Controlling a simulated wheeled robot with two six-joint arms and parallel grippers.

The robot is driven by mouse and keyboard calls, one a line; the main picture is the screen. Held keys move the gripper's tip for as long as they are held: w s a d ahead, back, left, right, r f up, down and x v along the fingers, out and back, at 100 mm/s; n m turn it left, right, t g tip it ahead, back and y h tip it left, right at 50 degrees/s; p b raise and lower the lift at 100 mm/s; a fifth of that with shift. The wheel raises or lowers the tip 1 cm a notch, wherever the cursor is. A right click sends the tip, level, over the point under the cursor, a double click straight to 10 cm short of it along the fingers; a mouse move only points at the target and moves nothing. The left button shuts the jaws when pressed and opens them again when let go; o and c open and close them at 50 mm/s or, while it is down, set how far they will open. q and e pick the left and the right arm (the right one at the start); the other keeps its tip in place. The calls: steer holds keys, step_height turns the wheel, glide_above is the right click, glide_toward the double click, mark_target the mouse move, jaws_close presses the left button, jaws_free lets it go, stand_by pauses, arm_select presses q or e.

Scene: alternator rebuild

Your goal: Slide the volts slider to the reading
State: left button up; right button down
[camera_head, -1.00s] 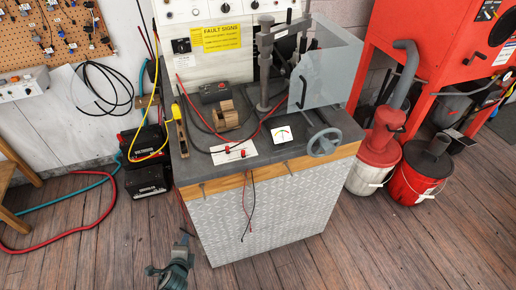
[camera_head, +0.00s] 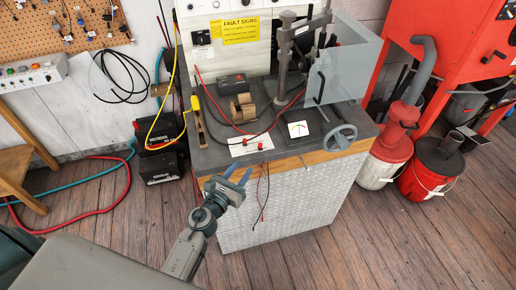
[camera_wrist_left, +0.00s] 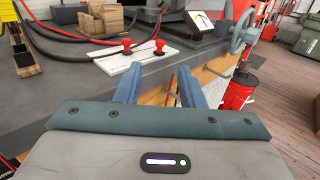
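A white plate (camera_head: 238,149) with two red knobs lies at the front of the grey bench top. One red knob (camera_head: 260,146) is on the plate's right part; both knobs show in the wrist view, the left knob (camera_wrist_left: 126,46) and the right knob (camera_wrist_left: 159,46). A small white dial (camera_head: 298,128) stands to the right of the plate, its reading too small to tell; it also shows in the wrist view (camera_wrist_left: 201,21). My left gripper (camera_head: 241,177) is open and empty, in front of the bench edge and below the plate, touching neither knob. My right gripper is out of view.
A handwheel (camera_head: 340,137) sits at the bench's right front corner. A wooden block (camera_head: 243,108) and cables lie behind the plate. Black and red leads (camera_head: 262,200) hang down the bench front. Red buckets (camera_head: 432,167) stand to the right.

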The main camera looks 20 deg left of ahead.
mark_target(259, 146)
arm_select(q)
steer(key=w, duration=0.3)
steer(key=w+d+p, duration=0.1)
steer(key=w, duration=0.3)
steer(key=w+d, duration=0.1)
steer(key=w, duration=0.2)
steer(key=shift+w, duration=0.25)
steer(key=shift+c, duration=0.5)
jaws_close()
